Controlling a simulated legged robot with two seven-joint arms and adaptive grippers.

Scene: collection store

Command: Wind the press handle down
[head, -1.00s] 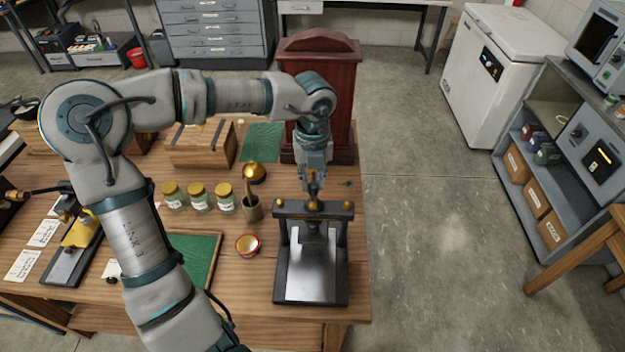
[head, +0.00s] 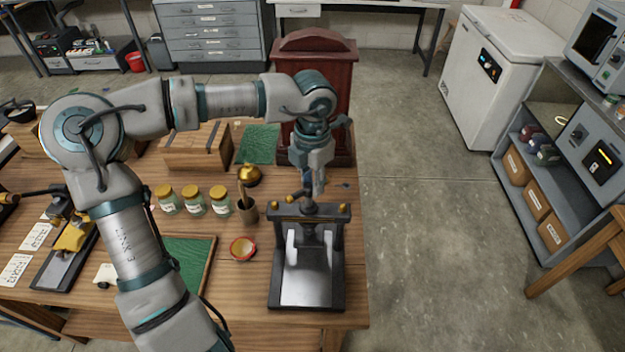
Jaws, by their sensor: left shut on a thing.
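The press (head: 336,265) stands at the front right of the wooden table. It has a dark frame, a shiny grey bed and a top crossbar with gold knobs at its ends. My left gripper (head: 312,190) points down at the top centre of the press, just above the crossbar. It is shut on the press handle, which is small here and mostly hidden by the fingers. A small gold tip shows just left of the fingers. My right gripper is not in view.
A mortar with pestle (head: 247,212), a red-rimmed bowl (head: 242,249) and several lidded jars (head: 193,201) stand left of the press. A tall red-brown wooden cabinet (head: 336,95) is behind it.

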